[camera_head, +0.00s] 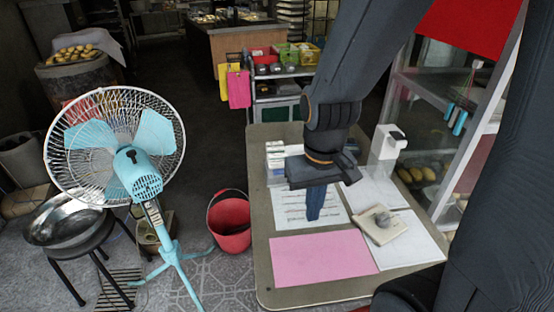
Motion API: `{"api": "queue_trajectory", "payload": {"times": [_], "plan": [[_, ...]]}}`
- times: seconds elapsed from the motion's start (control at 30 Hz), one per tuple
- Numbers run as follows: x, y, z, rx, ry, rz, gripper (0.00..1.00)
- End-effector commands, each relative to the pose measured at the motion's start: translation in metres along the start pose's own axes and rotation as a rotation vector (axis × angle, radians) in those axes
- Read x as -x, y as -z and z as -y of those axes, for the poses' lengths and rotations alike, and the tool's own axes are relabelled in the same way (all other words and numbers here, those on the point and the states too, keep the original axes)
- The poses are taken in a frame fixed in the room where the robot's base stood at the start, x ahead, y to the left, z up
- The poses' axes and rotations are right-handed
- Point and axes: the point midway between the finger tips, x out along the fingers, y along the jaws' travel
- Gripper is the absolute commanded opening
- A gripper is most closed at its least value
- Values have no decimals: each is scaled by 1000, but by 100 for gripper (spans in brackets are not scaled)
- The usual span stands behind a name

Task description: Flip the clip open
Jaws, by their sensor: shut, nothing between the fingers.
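My gripper (316,204) points down over the table (261,250), shut and empty, with its dark blue fingers together. Behind its fingers lies a white printed sheet (291,208). To the right of the gripper, apart from it, a small beige square piece with a rounded grey part on top (382,224) lies on white paper (411,246). It may be the clip, but it is too small to tell, and I cannot tell whether it is open or shut.
A pink sheet (320,258) lies at the table's front. A white dispenser (386,146) stands at the back right, and a rack of small white boxes (275,160) at the back left. A blue fan (140,170) and a red bucket (229,222) stand left of the table.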

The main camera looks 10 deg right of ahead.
Motion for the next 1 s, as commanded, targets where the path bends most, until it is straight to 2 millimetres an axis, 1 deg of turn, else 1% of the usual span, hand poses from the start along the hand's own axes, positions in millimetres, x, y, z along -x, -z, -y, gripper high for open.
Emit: {"api": "queue_trajectory", "payload": {"times": [0.27,0.37,0.47,0.5,0.57,0.6,0.67,0.7,0.8,0.9,1.0], "plan": [[1,2,0,-1,0,-1,0],[4,18,0,-6,-2,-13,0],[11,55,-1,-15,-6,-42,0],[14,74,-2,-23,-8,-58,0],[17,106,-2,-34,-11,-82,0],[19,128,-3,-43,-13,-100,0],[20,159,-3,-54,-15,-127,0],[21,178,-4,-63,-15,-143,0],[20,219,-4,-80,-17,-179,0],[20,249,-5,-91,-18,-208,0],[18,265,-5,-100,-18,-224,0]]}}
